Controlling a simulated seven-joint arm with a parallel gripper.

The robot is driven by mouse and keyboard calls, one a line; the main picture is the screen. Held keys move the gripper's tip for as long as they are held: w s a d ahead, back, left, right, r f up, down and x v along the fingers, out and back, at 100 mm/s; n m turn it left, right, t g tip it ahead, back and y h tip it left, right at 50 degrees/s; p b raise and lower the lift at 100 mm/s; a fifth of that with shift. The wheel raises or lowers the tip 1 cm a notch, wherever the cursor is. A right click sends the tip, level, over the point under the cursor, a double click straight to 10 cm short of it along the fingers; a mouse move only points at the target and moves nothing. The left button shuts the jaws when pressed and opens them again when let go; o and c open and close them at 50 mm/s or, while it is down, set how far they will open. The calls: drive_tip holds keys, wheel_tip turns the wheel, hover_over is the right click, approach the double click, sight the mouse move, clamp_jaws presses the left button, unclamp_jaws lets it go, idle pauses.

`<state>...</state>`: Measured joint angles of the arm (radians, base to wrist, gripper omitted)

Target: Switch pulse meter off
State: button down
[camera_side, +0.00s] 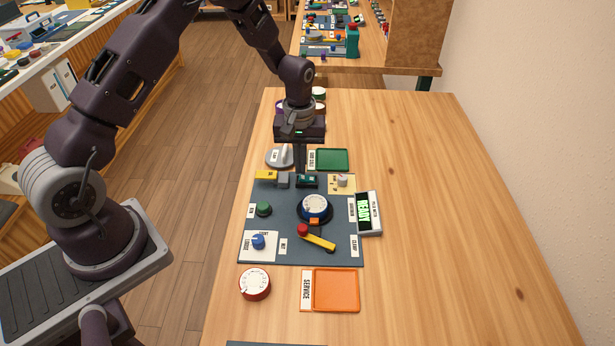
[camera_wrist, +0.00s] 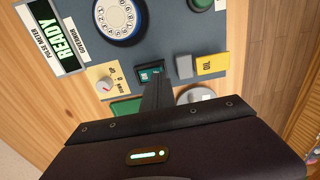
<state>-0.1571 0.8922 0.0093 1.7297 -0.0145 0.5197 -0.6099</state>
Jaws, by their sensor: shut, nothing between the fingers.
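The pulse meter (camera_side: 368,213) is a pale box with a lit green READY display at the right edge of the grey panel; it also shows at top left in the wrist view (camera_wrist: 61,37). A dark green rocker switch (camera_wrist: 150,74) with white marks sits at the panel's far edge, also in the side view (camera_side: 309,181). My gripper (camera_side: 300,171) is shut and empty, pointing down at the switch. In the wrist view its fingertips (camera_wrist: 158,80) overlap the switch's edge; I cannot tell whether they touch it. The fingers hide part of the switch surroundings.
Close by are a grey block (camera_side: 283,181), a yellow block (camera_side: 266,175) and a cream plate with a knob (camera_side: 342,181). A blue-and-white phone dial (camera_side: 314,206) and yellow lever (camera_side: 319,241) stand nearer. A green tray (camera_side: 332,160) lies behind. The table's right side is clear.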

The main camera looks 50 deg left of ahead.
drive_tip(key=shift+f, duration=1)
idle(0.6)
drive_tip(key=shift+r, duration=3.55)
drive_tip(key=shift+r, duration=0.15)
wheel_tip(320, 180, up, 8)
drive_tip(key=m+t, duration=0.1)
hover_over(301, 177)
drive_tip(key=s+d, duration=0.2)
drive_tip(key=s+d+r+m+t, duration=0.2)
drive_tip(key=s+r+m, duration=0.1)
drive_tip(key=s+r, duration=0.65)
drive_tip(key=s+d+r+m+t, duration=0.1)
drive_tip(key=s+r+m, duration=0.1)
drive_tip(key=s, duration=0.6)
drive_tip(key=s+d+r+m+t, duration=0.1)
drive_tip(key=s+r+m, duration=0.2)
drive_tip(key=s, duration=0.5)
drive_tip(key=shift+s+d+r+t, duration=0.2)
drive_tip(key=shift+s+d+t, duration=0.1)
drive_tip(key=shift+d, duration=0.1)
